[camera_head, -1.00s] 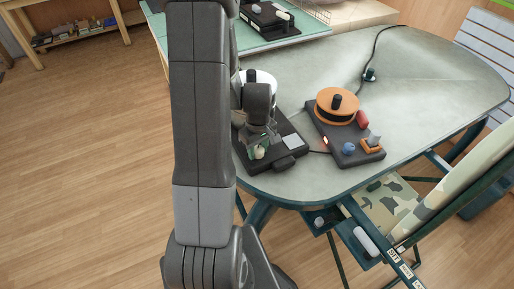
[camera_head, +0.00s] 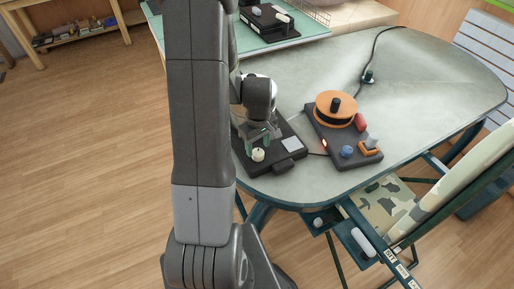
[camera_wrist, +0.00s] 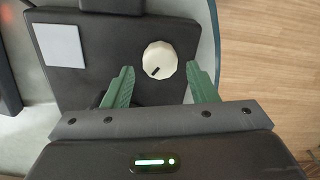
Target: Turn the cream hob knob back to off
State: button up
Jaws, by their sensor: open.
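The cream hob knob (camera_wrist: 160,59) is on the front part of a dark hob (camera_wrist: 95,85); it has a dark pointer mark toward its lower left in the wrist view. In the head view the knob (camera_head: 258,155) sits near the front left of the hob (camera_head: 288,166). My gripper (camera_wrist: 165,80) is open, its green fingers spread to the left and right of the knob and apart from it in the wrist view. In the head view my gripper (camera_head: 259,140) is just above and behind the knob. My wrist hides part of the hob's plate.
A cable runs to a plug (camera_head: 368,77) at the back. The pale table (camera_head: 430,90) is clear at right. A camouflage chair (camera_head: 390,205) stands in front.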

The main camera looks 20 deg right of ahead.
jog(key=shift+r+p, duration=0.35)
jog(key=shift+r, duration=0.4)
jog(key=shift+c, duration=0.3)
dwell(1.5)
